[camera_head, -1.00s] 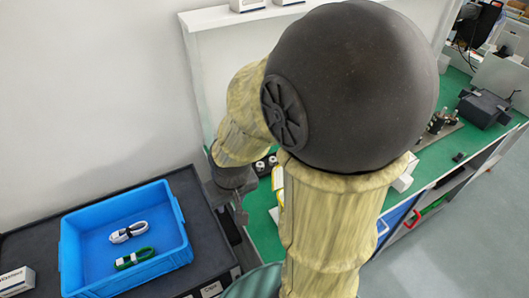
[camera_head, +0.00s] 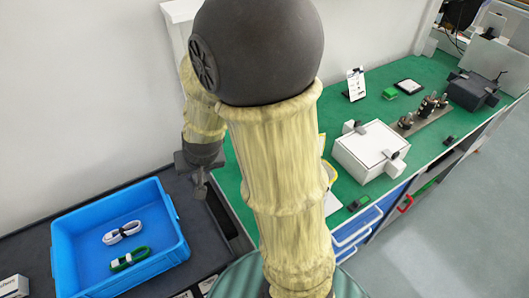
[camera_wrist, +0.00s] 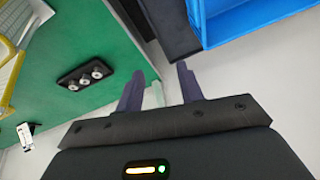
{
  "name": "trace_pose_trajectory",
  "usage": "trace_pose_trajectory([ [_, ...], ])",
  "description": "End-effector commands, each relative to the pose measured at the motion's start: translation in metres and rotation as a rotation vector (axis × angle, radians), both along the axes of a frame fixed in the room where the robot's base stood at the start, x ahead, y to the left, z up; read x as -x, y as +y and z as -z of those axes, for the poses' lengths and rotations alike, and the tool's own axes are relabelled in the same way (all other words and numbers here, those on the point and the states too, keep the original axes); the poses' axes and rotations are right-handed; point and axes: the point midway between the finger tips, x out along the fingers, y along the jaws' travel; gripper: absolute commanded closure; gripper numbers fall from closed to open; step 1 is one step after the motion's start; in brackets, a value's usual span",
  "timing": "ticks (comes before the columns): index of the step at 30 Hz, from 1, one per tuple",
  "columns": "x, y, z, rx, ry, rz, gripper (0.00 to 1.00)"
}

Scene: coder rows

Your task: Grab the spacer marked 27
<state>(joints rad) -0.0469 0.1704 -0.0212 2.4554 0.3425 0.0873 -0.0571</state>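No marking of 27 can be read in any view. In the head view, several dark metal cylinders (camera_head: 428,107) stand on a grey plate on the green bench. My gripper (camera_wrist: 160,86) has its two fingers apart with nothing seen gripped between them. In the head view my gripper (camera_head: 201,190) hangs over the dark table near the blue crate; my arm hides part of the bench.
A blue crate (camera_head: 172,215) holding a white and a green cable bundle stands on the dark table (camera_head: 213,255). The green bench (camera_head: 344,118) carries a white box (camera_head: 370,143), a black device (camera_head: 472,92) and a small sign (camera_head: 356,84). A yellow wire item (camera_wrist: 12,80) lies near the holder.

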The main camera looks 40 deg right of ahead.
Motion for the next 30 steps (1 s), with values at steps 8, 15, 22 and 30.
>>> trace_pose_trajectory([
  [8,-0.099,-0.026,0.032,0.023,-0.224,0.418,0.63],
  [15,-0.125,-0.074,0.071,0.224,-0.345,0.800,0.63],
  [22,-0.096,-0.108,0.102,0.508,-0.375,1.107,0.63],
  [30,-0.078,-0.118,0.108,0.618,-0.369,1.211,0.63],
])
